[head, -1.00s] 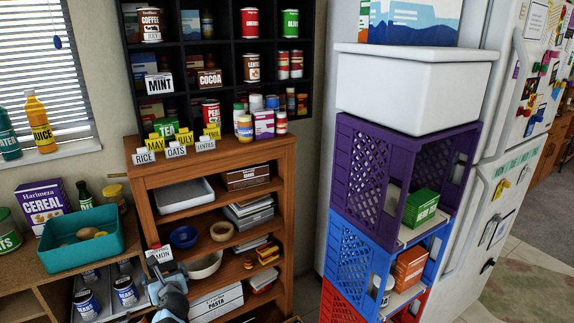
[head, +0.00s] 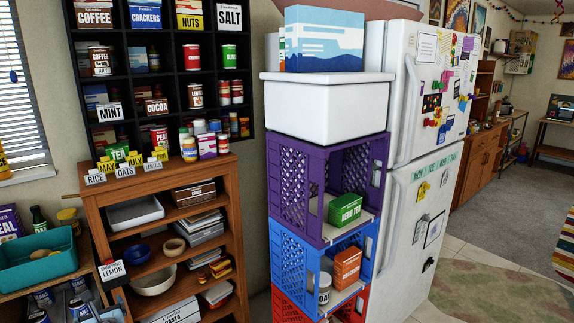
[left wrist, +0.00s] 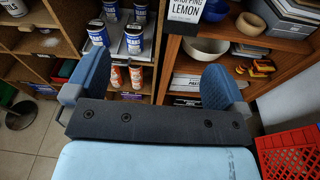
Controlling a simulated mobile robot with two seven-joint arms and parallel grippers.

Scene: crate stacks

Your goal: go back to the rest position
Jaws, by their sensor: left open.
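My left gripper (left wrist: 155,78) shows in the left wrist view with its two blue fingers wide apart and nothing between them. It points toward the low shelves, apart from the goods there. In the head view only a little of it shows at the bottom left edge. My right gripper is in neither view. A stack of crates stands in the middle of the head view: a purple crate (head: 304,240) on a blue crate (head: 295,308), with a red crate (left wrist: 290,152) below. A white bin (head: 325,108) sits on top.
A wooden shelf (head: 160,182) with bowls and trays stands left of the stack. A white fridge (head: 407,215) stands right of it. A teal bin (head: 38,270) is at far left. Open floor (head: 490,250) lies at the right, partly under a rug.

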